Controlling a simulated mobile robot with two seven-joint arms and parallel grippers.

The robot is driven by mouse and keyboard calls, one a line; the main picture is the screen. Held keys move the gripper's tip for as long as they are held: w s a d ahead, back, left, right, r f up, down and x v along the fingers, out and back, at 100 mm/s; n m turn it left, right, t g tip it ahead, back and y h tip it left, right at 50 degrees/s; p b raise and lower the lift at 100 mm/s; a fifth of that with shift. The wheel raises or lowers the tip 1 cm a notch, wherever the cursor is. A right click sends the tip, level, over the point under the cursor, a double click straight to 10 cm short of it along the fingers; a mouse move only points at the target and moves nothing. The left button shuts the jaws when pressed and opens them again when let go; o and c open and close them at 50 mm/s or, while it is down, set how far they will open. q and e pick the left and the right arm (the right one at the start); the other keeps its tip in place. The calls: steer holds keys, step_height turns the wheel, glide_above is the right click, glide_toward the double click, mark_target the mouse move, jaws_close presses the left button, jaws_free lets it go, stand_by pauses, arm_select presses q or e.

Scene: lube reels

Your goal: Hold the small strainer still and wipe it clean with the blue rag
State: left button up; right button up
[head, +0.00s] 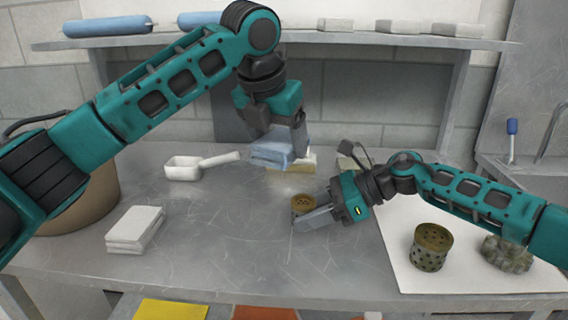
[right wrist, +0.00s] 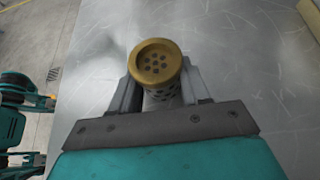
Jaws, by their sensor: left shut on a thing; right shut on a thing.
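The small strainer (head: 302,202) is a short brass-coloured cylinder with holes, upright at the middle of the metal bench. My right gripper (head: 316,214) is shut on it; the right wrist view shows its round perforated top (right wrist: 155,62) between the two fingers (right wrist: 156,90). The blue rag (head: 270,153) is a folded light-blue cloth farther back on the bench. My left gripper (head: 290,146) is shut on it from above, behind and left of the strainer. A beige folded cloth (head: 298,168) shows beside and under the rag; whether they touch is unclear.
A larger perforated strainer (head: 431,248) and a mossy-looking lump (head: 507,254) stand on a white mat (head: 398,236) at right. White folded cloths (head: 135,228), a white scoop (head: 183,169) and a brown tub (head: 98,198) are at left. The front middle is clear.

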mark_target(290, 144)
arm_select(q)
steer(key=shift+s+d+f, duration=0.25)
steer(key=shift+d+f, duration=0.4)
steer(key=shift+s+d+f, duration=0.2)
steer(key=shift+d+f, duration=0.4)
steer(key=shift+f, duration=2.45)
steer(key=shift+f, duration=0.4)
steer(key=shift+w, duration=0.15)
